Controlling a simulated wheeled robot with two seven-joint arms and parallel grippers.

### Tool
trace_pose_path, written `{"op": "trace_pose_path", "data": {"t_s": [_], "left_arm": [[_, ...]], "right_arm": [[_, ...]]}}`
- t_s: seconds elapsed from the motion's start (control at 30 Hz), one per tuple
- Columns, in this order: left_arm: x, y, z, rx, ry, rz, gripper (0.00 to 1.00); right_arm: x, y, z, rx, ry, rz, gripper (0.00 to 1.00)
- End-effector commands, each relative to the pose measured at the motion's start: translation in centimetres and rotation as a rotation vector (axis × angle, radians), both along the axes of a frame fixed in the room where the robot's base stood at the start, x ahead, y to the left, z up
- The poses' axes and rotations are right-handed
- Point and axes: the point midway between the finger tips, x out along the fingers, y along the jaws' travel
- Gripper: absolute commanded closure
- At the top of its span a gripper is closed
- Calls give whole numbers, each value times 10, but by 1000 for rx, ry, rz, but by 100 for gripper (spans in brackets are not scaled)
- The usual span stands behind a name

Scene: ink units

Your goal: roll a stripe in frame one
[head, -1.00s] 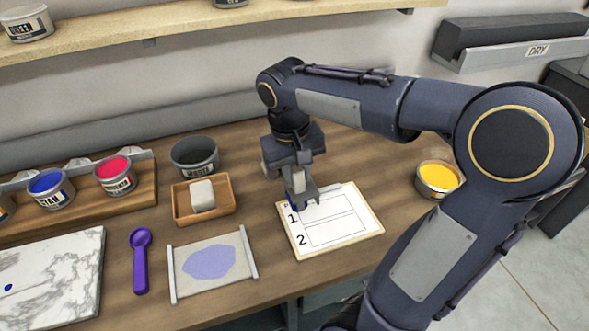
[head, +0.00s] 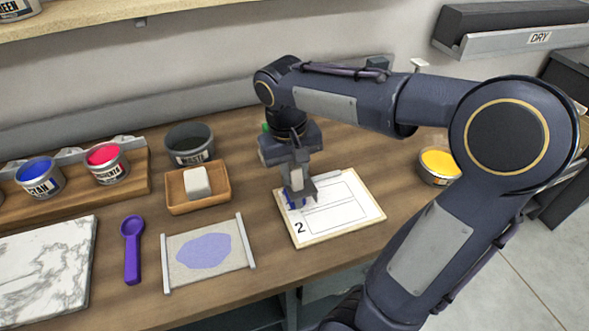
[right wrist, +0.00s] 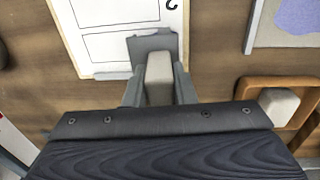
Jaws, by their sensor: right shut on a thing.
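The white card (head: 345,218) lies on the table with outlined frames; its number 2 shows, and the place of number 1 is covered by my right gripper. My right gripper (head: 297,188) is shut on a tool with a pale block-like part (right wrist: 158,78) and a grey plate (right wrist: 152,45). A purple-blue part (head: 298,203) at its lower end is over the card's left side by frame one; I cannot tell whether it touches. No clear stripe shows. A pale inking plate (head: 180,275) with a lilac ink patch (head: 203,250) lies left of the card. My left gripper is out of view.
Left of the card are a wooden tray (head: 172,208) with a pale block, a waste pot (head: 191,150), a purple scoop (head: 132,252), a marble slab (head: 45,265), and blue (head: 40,178) and magenta (head: 105,165) ink tins. A yellow tin (head: 440,167) stands right, near my arm.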

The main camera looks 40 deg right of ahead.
Motion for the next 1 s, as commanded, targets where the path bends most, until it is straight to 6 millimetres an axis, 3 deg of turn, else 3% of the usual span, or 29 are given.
{"op": "trace_pose_path", "data": {"t_s": [1.0], "left_arm": [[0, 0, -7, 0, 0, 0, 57]], "right_arm": [[-1, -5, -12, 0, -1, -2, 99]]}}
